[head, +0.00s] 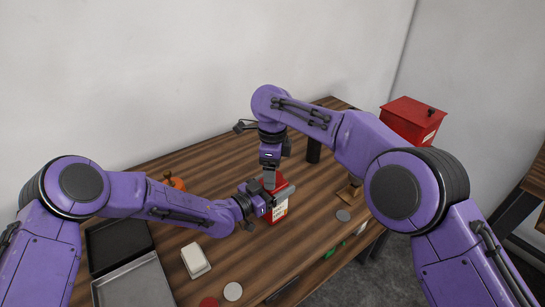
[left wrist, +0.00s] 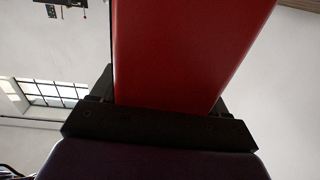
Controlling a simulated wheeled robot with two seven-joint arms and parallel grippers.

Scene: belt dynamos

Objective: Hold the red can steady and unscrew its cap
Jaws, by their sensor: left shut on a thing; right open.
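The red can (head: 279,211) with a pale label stands on the wooden table near its middle. My left gripper (head: 270,202) is shut on the can from its left side. In the left wrist view the red can (left wrist: 185,50) fills the space between the dark fingers. My right gripper (head: 269,182) points down from above, right over the can's top, and is open. The cap is hidden behind the right gripper, and I cannot tell whether the fingers are around it or touch it.
A white box (head: 195,260), grey discs (head: 233,291) (head: 343,215) and a red disc (head: 209,303) lie on the table (head: 190,155). Trays (head: 135,285) are at left. A black cylinder (head: 313,152) stands behind, and a red box (head: 412,120) at back right.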

